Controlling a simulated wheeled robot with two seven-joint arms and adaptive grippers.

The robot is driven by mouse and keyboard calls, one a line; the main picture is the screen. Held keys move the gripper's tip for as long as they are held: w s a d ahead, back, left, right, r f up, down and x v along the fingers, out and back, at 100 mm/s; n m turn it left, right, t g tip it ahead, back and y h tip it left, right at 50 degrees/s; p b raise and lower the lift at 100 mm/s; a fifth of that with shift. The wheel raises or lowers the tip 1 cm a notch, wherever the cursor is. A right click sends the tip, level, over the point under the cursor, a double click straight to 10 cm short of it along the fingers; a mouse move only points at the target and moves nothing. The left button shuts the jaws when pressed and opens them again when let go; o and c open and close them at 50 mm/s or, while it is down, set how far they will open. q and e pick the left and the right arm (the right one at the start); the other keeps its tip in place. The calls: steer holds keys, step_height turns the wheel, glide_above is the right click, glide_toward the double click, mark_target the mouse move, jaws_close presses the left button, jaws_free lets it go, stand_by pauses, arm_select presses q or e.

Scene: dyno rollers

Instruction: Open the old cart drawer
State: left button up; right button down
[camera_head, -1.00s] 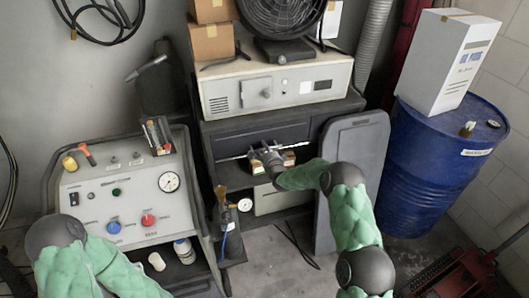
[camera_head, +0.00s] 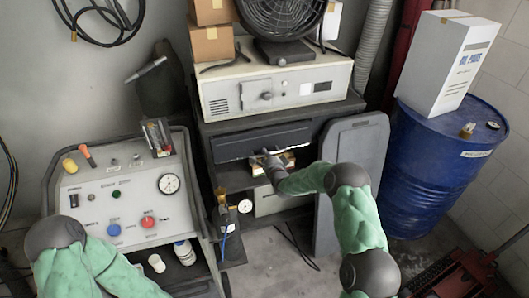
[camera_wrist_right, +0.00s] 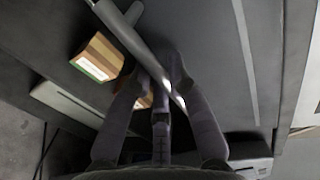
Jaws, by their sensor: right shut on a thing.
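The old cart (camera_head: 204,172) is dark grey. Its drawer (camera_head: 235,146) has a dark front with a long, light metal bar handle along the lower edge. The drawer front looks flush or nearly flush with the cart. My right gripper (camera_head: 262,156) is at the middle of the handle. In the right wrist view, the handle (camera_wrist_right: 128,40) runs diagonally between the fingers of my right gripper (camera_wrist_right: 170,84), which are shut on it. The fingers hide part of the bar. My left gripper is out of view; only part of my left arm shows at lower left.
A small box (camera_head: 286,160) lies on the shelf under the drawer; it also shows in the wrist view (camera_wrist_right: 98,58). A grey panel (camera_head: 350,150) leans right of the cart, beside a blue barrel (camera_head: 425,165). A control console (camera_head: 130,205) stands left. Some floor in front is clear.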

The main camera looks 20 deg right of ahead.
steer(key=s+p, duration=0.1)
steer(key=s, duration=2.1)
steer(key=shift+d+p, duration=0.35)
steer(key=shift+d, duration=0.05)
steer(key=c, duration=1.2)
jaws_free()
steer(key=shift+o, duration=0.2)
steer(key=s+r, duration=0.2)
steer(key=s, duration=0.9)
steer(key=shift+s+d+r, duration=0.15)
steer(key=shift+s+d, duration=0.05)
steer(key=shift+s, duration=0.2)
